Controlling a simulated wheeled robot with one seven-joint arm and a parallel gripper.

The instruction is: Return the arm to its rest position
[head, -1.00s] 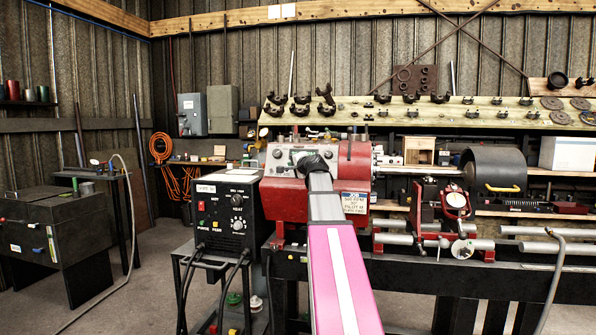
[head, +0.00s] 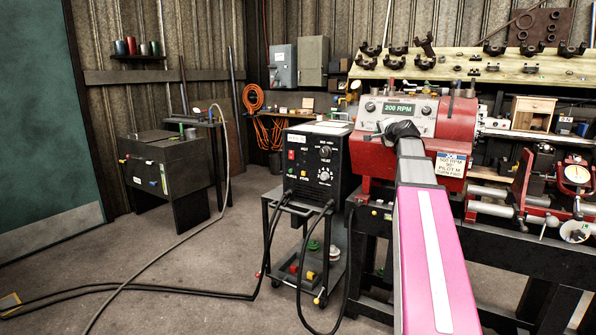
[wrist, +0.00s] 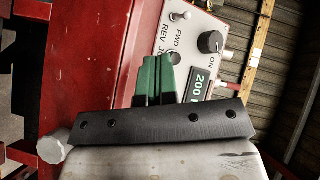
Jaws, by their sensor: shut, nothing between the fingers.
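My arm (head: 428,240), pink with a white stripe and a grey end section, reaches out toward the red lathe headstock (head: 452,110). Its black wrist end (head: 402,131) shows in front of the grey control panel (head: 392,113), whose display reads 200 RPM. The fingertips are hidden in the head view. In the wrist view my gripper (wrist: 155,68) has its green fingers together, with nothing between them. They point toward the control panel (wrist: 192,45) with its knob, toggle switch and green display. I cannot tell whether they touch it.
A black welder box (head: 318,160) stands on a cart (head: 335,270) left of the lathe, with cables running over the floor. A dark cabinet (head: 165,175) stands farther left. The grey floor (head: 200,290) between is mostly open. A shelf with clamps runs behind the lathe.

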